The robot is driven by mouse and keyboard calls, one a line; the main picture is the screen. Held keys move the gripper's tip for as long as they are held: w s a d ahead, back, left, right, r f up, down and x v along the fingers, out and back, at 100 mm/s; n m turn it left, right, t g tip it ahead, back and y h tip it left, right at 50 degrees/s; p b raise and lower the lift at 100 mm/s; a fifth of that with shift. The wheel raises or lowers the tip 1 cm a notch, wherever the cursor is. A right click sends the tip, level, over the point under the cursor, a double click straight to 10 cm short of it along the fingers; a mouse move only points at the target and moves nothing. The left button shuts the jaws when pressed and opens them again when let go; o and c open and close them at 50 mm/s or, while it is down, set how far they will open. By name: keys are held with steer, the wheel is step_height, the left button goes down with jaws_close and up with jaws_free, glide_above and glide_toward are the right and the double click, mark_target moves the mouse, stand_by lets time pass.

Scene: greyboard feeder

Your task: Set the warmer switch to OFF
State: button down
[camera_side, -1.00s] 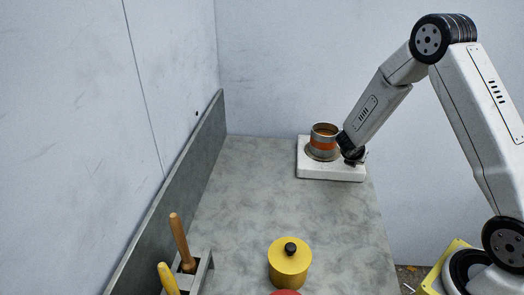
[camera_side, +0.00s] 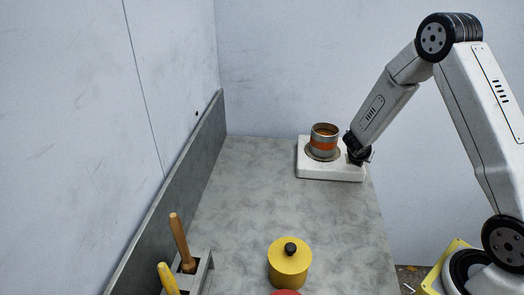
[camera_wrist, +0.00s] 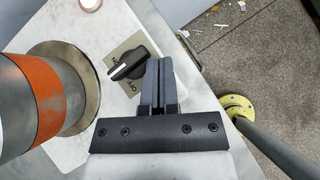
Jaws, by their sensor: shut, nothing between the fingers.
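The white warmer (camera_side: 330,173) stands at the far right end of the counter, and it also shows in the wrist view (camera_wrist: 150,22). Its switch is a black rotary knob (camera_wrist: 127,64) on a small label plate. The white mark on the knob points to the left and slightly down in the wrist view. In the side view my gripper (camera_side: 357,154) hides the switch.
A metal cup with an orange band (camera_side: 323,142) stands on the warmer's round plate, left of my gripper. A yellow lidded pot (camera_side: 289,266) and a grey holder with handled tools (camera_side: 203,272) are nearer the camera. The middle of the counter (camera_side: 260,195) is clear.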

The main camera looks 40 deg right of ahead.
steer(key=shift+d, duration=0.65)
steer(key=shift+w, duration=0.1)
stand_by(1.2)
steer(key=shift+w+a, duration=0.4)
steer(key=shift+w, duration=0.4)
steer(key=shift+r, duration=0.1)
steer(key=shift+s, duration=0.1)
steer(key=shift+s+a, duration=0.15)
steer(key=shift+s, duration=0.65)
steer(key=s, duration=0.3)
steer(key=shift+a+r, duration=0.1)
steer(key=shift+r, duration=0.05)
steer(key=s+a+r, duration=0.2)
steer(key=s+r, duration=0.4)
steer(key=shift+s+r, duration=0.3)
steer(key=shift+s, duration=0.05)
